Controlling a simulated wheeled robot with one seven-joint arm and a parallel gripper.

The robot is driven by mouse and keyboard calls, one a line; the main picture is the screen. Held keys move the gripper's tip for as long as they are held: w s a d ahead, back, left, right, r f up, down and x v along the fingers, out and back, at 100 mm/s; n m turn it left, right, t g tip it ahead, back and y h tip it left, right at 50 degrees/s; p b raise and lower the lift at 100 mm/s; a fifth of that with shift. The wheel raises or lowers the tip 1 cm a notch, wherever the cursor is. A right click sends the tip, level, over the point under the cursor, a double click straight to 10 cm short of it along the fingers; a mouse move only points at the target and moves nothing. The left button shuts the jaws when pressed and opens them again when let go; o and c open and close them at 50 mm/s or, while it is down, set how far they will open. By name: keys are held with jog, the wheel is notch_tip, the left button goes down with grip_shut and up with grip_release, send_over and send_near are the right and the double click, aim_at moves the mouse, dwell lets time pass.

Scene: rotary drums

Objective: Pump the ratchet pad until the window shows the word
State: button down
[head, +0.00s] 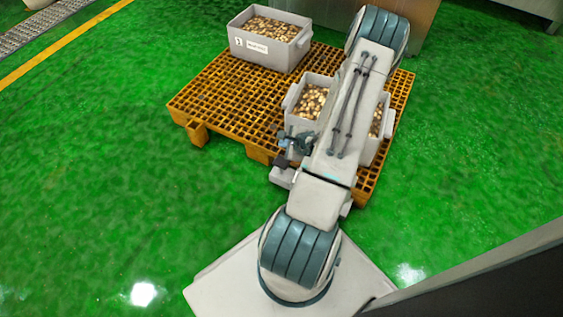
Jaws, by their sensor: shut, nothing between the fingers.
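In the head view my arm crosses over the near side of the orange pallet (222,92) and covers much of what is there. A small dark and teal part at the arm's left edge looks like my gripper (282,161), shut and empty, small and partly hidden. It is just above a small grey block-like unit (281,178) at the pallet's near edge. Whether they touch cannot be told. The ratchet pad, the window and any word in it cannot be made out; the arm may hide them.
A grey crate of brownish pieces (240,46) with a white label stands at the pallet's far side. A second filled grey crate (294,116) stands partly behind my arm. The green floor (90,170) is clear to the left. A grey conveyor (38,28) lies at top left.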

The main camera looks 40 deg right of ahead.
aim_at(284, 162)
notch_tip(284, 162, down, 8)
jog(key=b, duration=0.5)
jog(key=shift+f, duration=0.1)
jog(key=shift+f, duration=0.1)
dwell(1.8)
jog(key=shift+f, duration=0.3)
jog(key=shift+f, duration=1.7)
dwell(1.3)
jog(key=shift+r, duration=0.15)
jog(key=shift+r+p, duration=1.25)
jog(key=shift+r, duration=0.7)
jog(key=shift+r, duration=0.1)
jog(key=shift+r+p, duration=1.5)
jog(key=shift+r, duration=0.9)
